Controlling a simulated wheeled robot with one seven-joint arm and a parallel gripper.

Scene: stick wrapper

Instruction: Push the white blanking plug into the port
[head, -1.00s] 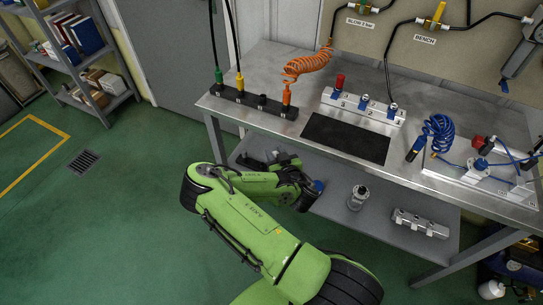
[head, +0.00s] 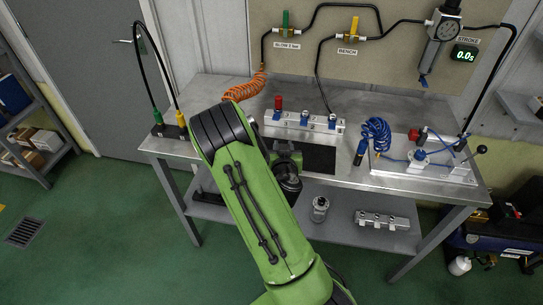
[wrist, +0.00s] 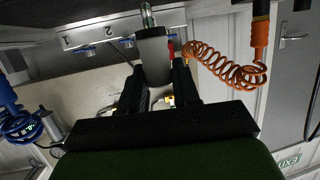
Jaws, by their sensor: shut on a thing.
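My gripper shows in the wrist view (wrist: 158,80), its two dark fingers shut on a pale grey-white cylinder (wrist: 152,58), which seems to be the blanking plug. The cylinder's far end carries a clear, greenish tip. In the head view my gripper (head: 287,172) is at the bench's front edge by the dark mat, partly covered by my arm; the plug cannot be made out there. The numbered white port block (head: 304,123) stands behind the mat, with a red piece at its left port and blue collars. The block also shows in the wrist view (wrist: 95,38), beyond the fingers.
An orange coiled hose (head: 246,88) hangs at the left, and a blue coiled hose (head: 377,134) is at the right. A fixture with a lever (head: 425,168) stands on the right. The lower shelf holds a metal bottle (head: 320,208) and a grey block (head: 382,220).

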